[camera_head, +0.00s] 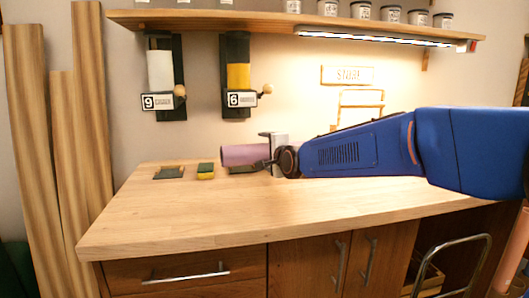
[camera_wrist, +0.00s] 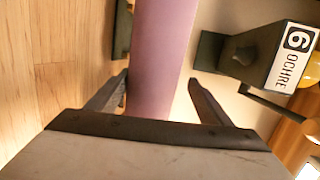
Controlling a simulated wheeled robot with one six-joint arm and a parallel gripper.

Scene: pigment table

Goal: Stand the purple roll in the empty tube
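The purple roll (camera_head: 243,154) lies on its side, level, over the back of the table in the head view. Its long body (camera_wrist: 160,50) runs up the middle of the wrist view. My gripper (camera_head: 272,150) is at the roll's right end, and its two fingers (camera_wrist: 158,80) close on the roll from both sides. Two wall-mounted upright tubes stand behind: one labelled 9 (camera_head: 160,70) has a pale section, and one labelled 6 (camera_head: 238,76) has a yellow section. The 6 label reads OCHRE in the wrist view (camera_wrist: 290,55). I cannot tell whether the 9 tube is empty.
A shelf (camera_head: 225,20) with several jars hangs above. The front of the wooden table (camera_head: 230,215) is clear.

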